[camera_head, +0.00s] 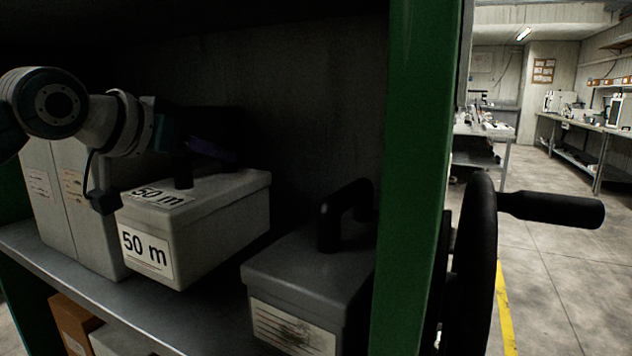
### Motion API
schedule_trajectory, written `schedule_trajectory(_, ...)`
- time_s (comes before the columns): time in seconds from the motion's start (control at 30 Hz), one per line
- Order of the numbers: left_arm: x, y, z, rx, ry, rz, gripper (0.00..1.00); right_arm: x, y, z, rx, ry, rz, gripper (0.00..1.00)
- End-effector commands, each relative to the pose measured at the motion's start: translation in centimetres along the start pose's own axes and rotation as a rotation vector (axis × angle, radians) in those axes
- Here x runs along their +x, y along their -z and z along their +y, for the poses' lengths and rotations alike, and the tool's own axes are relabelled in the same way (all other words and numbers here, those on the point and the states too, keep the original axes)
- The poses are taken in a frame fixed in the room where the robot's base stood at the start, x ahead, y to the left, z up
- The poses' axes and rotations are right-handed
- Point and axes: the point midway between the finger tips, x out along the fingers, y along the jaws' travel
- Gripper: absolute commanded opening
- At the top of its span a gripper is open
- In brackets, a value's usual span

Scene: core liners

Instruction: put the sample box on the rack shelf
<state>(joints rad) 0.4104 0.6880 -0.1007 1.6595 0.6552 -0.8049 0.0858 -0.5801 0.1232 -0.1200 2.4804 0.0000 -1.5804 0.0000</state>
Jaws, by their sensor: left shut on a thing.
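The sample box (222,213) is white-grey with a lid and "50 m" labels on its top and front. It is inside the rack bay, over the grey rack shelf (160,308). My left gripper (183,172) is above the lid and shut on the box's dark handle, which is mostly hidden in shadow and behind the arm. The box's base appears near the shelf surface; I cannot tell whether it touches. My right gripper is not in view.
A dark grey box with a black handle (305,275) stands close on the right. Pale boxes (72,215) stand on the left. A green rack post (415,180) bounds the bay at right, with a black handwheel (478,265) beyond it. Boxes (75,325) sit below.

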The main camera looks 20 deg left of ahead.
Motion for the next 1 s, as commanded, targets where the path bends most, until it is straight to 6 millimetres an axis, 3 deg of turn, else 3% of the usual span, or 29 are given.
schedule_trajectory(0.23, 1.2, -2.9, 0.0, -0.001, 0.0, 0.003, 0.0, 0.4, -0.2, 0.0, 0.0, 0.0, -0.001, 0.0)
schedule_trajectory(0.5, 1.3, -3.2, 0.0, 0.001, 0.0, 0.006, 0.0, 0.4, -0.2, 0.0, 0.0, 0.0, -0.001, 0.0)
schedule_trajectory(0.53, 1.4, -3.6, 0.0, 0.0, 0.0, -0.003, 0.32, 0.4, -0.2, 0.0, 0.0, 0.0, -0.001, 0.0)
schedule_trajectory(0.77, 1.4, -3.5, 0.0, 0.0, -0.001, -0.002, 0.58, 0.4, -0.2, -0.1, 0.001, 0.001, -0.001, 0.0)
schedule_trajectory(1.0, 1.4, -3.5, 0.0, 0.0, 0.0, -0.002, 0.6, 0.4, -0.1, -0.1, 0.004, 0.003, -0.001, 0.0)
